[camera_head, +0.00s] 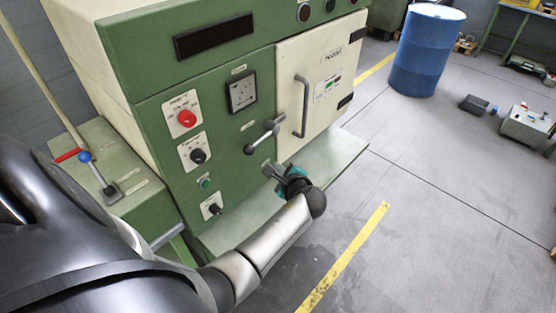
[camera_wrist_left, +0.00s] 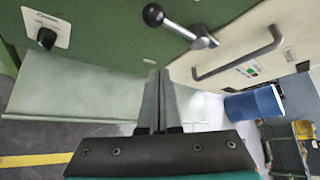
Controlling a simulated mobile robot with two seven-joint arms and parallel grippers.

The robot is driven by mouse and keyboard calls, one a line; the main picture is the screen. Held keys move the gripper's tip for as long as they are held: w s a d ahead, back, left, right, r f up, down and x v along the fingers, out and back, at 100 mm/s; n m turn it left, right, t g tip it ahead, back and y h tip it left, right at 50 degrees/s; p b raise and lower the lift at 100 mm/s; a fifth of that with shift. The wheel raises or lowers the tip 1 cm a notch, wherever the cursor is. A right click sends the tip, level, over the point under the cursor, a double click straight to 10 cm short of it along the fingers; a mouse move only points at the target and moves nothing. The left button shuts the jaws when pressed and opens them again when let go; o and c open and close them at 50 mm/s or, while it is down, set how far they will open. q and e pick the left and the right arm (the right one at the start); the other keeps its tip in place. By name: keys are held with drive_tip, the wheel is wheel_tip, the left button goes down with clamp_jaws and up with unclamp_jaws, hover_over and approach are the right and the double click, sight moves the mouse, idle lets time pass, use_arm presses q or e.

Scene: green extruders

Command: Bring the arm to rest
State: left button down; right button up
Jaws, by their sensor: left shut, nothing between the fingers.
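My left gripper (camera_head: 272,171) is in front of the green machine (camera_head: 230,65), just below its lever handle (camera_head: 262,135) with a dark ball knob. In the left wrist view its two fingers (camera_wrist_left: 158,100) are pressed together with nothing between them. The lever (camera_wrist_left: 180,25) shows above the fingertips there, apart from them. My left arm comes in from the lower left, its forearm reaching up to the gripper. My right gripper is in neither view.
The machine's cream door (camera_head: 320,85) with a bar handle (camera_head: 301,107) is shut. A pale green ledge (camera_head: 335,160) juts out below it. A red button (camera_head: 186,118) and black knobs are on the front. A blue drum (camera_head: 427,50) stands behind right.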

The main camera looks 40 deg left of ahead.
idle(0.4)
use_arm(q)
drive_tip(key=s+d+f+n+g+h+b, duration=0.1)
drive_tip(key=s+d+f+h+b, duration=0.2)
drive_tip(key=f, duration=0.7)
drive_tip(key=s+d+f+n+h+b, duration=0.1)
drive_tip(key=s+d+f+b, duration=0.2)
drive_tip(key=s+f, duration=0.5)
drive_tip(key=s+d+f+n+g+h+b, duration=0.1)
drive_tip(key=s+d+f+h+b, duration=0.15)
drive_tip(key=f, duration=0.95)
drive_tip(key=s+d+f+n+g+h+b, duration=0.1)
drive_tip(key=s+d+f+n+b, duration=0.1)
drive_tip(key=s+f, duration=0.5)
drive_tip(key=s+d+f+n+g+h+b, duration=0.1)
drive_tip(key=s+d+f+n+b, duration=0.2)
drive_tip(key=s+f, duration=0.4)
drive_tip(key=s+d+f+n+g+h+b, duration=0.1)
drive_tip(key=s+f+n+b, duration=0.3)
drive_tip(key=s, duration=1)
wheel_tip(320, 180, down, 3)
drive_tip(key=shift+s+d+f+g+h+b, duration=0.2)
drive_tip(key=shift+d+g+h+b, duration=0.15)
drive_tip(key=shift+d+h, duration=0.35)
drive_tip(key=shift+s+d, duration=0.1)
drive_tip(key=shift+d, duration=0.05)
